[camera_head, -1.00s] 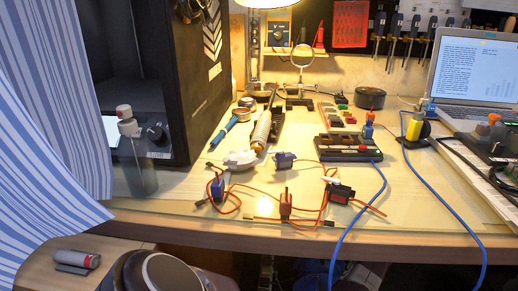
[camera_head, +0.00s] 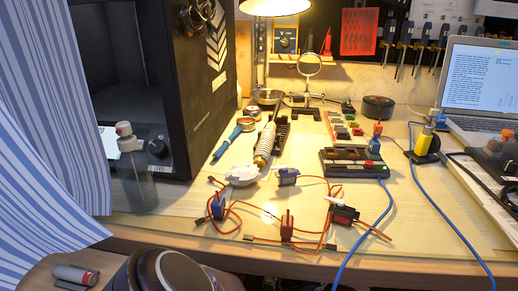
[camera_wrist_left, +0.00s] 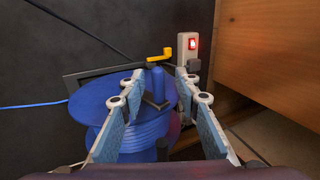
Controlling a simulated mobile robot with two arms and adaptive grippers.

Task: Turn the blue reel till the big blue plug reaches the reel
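The blue reel (camera_wrist_left: 143,128) shows in the left wrist view, with a wide blue top and ridged side. A blue upright peg (camera_wrist_left: 156,86) stands near its edge. My left gripper (camera_wrist_left: 160,80) is open, its two fingers apart on either side of the peg. Whether either finger touches the peg is unclear. A blue cable (camera_wrist_left: 32,105) runs off to the left from the reel's side. In the head view, blue cables (camera_head: 382,224) run over the table's front edge. I cannot make out which end is the big blue plug. Neither gripper shows in the head view.
A yellow crank-like piece (camera_wrist_left: 160,56) and a power strip with a red lit switch (camera_wrist_left: 192,44) stand behind the reel. A wooden panel (camera_wrist_left: 265,50) closes the right side. The tabletop (camera_head: 185,225) carries tools, small motors and a laptop (camera_head: 482,82).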

